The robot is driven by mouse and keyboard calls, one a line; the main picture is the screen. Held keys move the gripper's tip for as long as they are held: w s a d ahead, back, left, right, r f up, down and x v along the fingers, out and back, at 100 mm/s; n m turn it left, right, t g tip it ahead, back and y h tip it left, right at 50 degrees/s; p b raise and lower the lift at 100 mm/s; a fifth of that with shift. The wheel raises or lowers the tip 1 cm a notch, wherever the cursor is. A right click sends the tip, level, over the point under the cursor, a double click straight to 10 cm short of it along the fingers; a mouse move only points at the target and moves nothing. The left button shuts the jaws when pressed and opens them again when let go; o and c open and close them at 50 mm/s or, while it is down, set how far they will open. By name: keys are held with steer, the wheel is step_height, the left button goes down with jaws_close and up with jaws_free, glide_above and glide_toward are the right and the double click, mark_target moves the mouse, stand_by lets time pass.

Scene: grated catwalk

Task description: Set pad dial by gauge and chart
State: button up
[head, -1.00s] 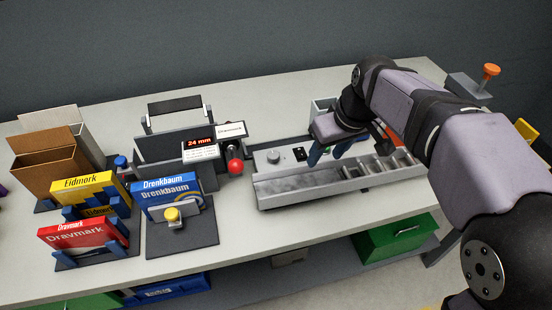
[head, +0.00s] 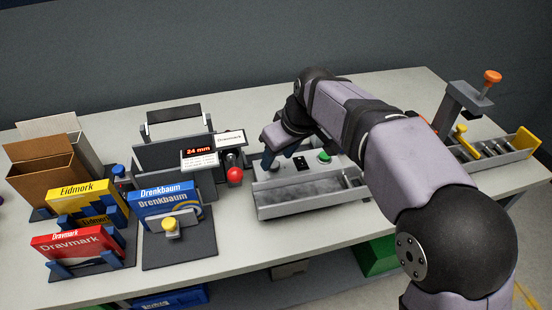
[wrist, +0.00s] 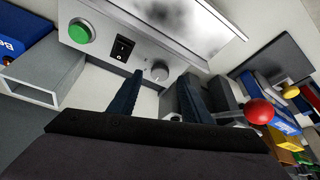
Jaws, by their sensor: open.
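The small display (head: 197,149) on the clamp unit reads 24 mm in red. A white chart (head: 200,160) with text too small to read sits under it, and a card (head: 230,138) reading Dravmark stands beside it. The grey round dial (wrist: 160,71) is on the grey control panel (wrist: 95,55), beside a black switch (wrist: 123,47) and a green button (wrist: 79,32). My gripper (wrist: 161,79) is open and empty, its fingertips to either side of the dial. I cannot tell whether they touch it. In the head view my gripper (head: 279,160) largely hides the dial.
A long metal trough (head: 305,203) runs along the panel's front. A red ball lever (head: 235,177) stands close to its left. Drenkbaum (head: 163,197), Eidmork (head: 85,200) and Dravmark (head: 75,245) boxes stand at left. An orange-knobbed post (head: 480,90) stands at right.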

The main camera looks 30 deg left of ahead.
mark_target(273, 167)
steer(key=shift+x, duration=1.35)
steer(key=c, duration=1)
steer(key=shift+c, duration=0.2)
steer(key=shift+r+m+p, duration=0.1)
steer(key=shift+m+p, duration=0.2)
steer(key=m+p, duration=0.1)
steer(key=m+t, duration=0.1)
steer(key=m, duration=0.1)
steer(key=shift+s+a+r+h+p, duration=0.1)
steer(key=shift+s+a+h+p, duration=0.1)
steer(key=shift+h+p, duration=0.15)
steer(key=m, duration=0.2)
steer(key=m+t+h+p, duration=0.1)
steer(key=m, duration=0.2)
steer(key=shift+s+a+t+h, duration=0.1)
steer(key=shift+a+t+h, duration=0.05)
steer(key=shift+t+h, duration=0.15)
steer(key=shift+m, duration=0.3)
